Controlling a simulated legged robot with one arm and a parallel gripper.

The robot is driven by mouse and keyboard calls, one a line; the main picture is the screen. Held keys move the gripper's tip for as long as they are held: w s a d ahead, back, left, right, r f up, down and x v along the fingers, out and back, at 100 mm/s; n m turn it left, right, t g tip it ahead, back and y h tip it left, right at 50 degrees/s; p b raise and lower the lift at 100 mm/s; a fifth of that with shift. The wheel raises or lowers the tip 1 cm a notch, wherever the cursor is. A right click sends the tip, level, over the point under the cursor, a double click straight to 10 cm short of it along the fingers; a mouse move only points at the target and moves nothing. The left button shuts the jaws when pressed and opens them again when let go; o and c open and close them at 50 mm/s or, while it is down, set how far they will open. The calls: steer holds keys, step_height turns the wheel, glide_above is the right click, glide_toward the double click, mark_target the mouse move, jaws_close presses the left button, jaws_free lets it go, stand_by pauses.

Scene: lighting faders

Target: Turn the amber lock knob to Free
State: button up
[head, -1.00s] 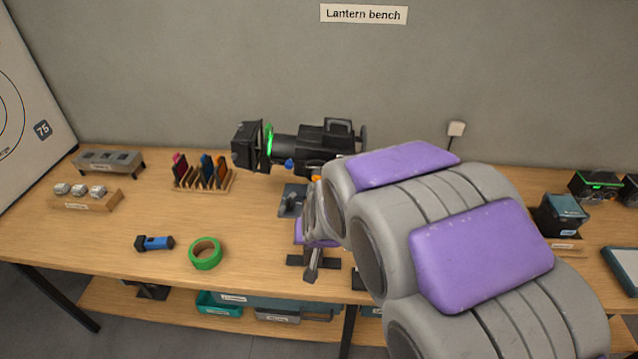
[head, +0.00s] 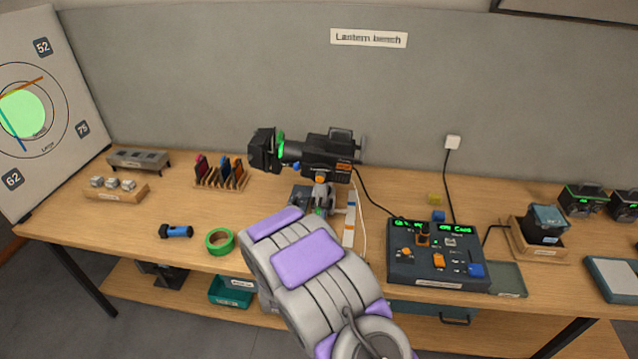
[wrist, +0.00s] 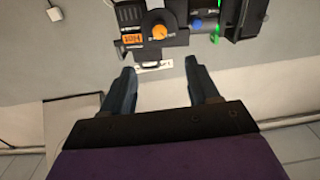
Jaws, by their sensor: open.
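The black stage lantern (head: 325,158) stands on its mount at the back of the bench. A small amber knob (head: 320,179) shows low on its side, above the grey mount. In the wrist view the round amber knob (wrist: 159,31) sits on a dark round plate, with a pale label beside it too small to read. My gripper (wrist: 160,68) is open and empty, its two fingers apart from the knob, which lies beyond the gap between the tips. In the head view my arm hides most of the gripper.
A control box (head: 438,262) with green displays and orange and blue controls stands right of my arm. A green tape roll (head: 220,241), blue torch (head: 176,231) and colour-filter rack (head: 221,180) lie left. A cable runs from the lantern.

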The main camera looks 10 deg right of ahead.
mark_target(319, 180)
steer(key=x, duration=1.7)
steer(key=shift+w+r, duration=0.1)
steer(key=shift+w, duration=0.05)
steer(key=c, duration=1)
steer(key=shift+c, duration=0.2)
